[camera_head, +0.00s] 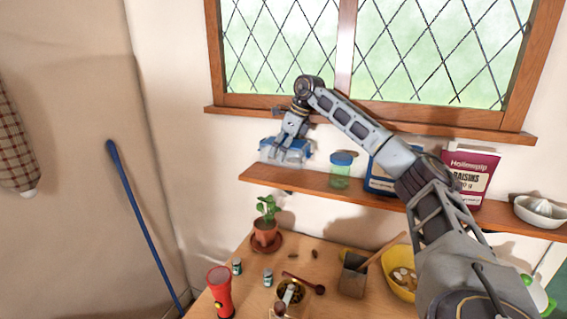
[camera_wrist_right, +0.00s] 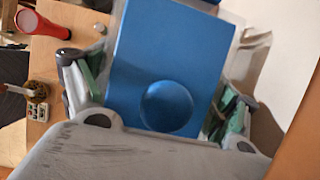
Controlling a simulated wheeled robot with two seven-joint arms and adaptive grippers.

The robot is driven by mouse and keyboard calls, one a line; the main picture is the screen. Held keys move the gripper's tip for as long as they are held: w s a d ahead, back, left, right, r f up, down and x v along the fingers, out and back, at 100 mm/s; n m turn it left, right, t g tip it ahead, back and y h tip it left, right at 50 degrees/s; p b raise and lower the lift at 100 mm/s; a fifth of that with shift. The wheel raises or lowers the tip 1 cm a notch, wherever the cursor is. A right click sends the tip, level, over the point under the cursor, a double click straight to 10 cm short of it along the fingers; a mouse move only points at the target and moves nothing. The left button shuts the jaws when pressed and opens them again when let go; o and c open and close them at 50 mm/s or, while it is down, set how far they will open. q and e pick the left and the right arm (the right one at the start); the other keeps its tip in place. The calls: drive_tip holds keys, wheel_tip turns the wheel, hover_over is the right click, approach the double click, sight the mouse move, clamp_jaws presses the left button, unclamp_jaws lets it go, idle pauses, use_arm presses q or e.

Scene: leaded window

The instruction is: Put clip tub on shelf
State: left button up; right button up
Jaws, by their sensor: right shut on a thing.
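The clip tub (camera_head: 284,152) is a clear box with a blue lid. My right gripper (camera_head: 290,138) is shut on it and holds it by the wall under the window, at the left end of the wooden shelf (camera_head: 300,183). In the picture the tub shows just above that end; I cannot tell whether it touches the shelf. In the right wrist view the blue lid (camera_wrist_right: 172,55) with its round dimple or knob fills the middle, between the fingers (camera_wrist_right: 160,100). My left gripper is not in view.
Below, the table holds a potted plant (camera_head: 265,232), a red torch (camera_head: 220,293) and a yellow bowl (camera_head: 402,286).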

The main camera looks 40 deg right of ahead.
sight(296, 143)
wheel_tip(296, 143, down, 4)
drive_tip(key=shift+f+p, duration=0.1)
drive_tip(key=shift+p, duration=0.25)
drive_tip(key=shift+w+d+f, duration=0.1)
drive_tip(key=shift+d+f, duration=0.05)
drive_tip(key=shift+f, duration=0.15)
drive_tip(key=shift+f, duration=0.1)
drive_tip(key=o, duration=0.9)
drive_tip(key=shift+o, duration=0.2)
drive_tip(key=v, duration=1.2)
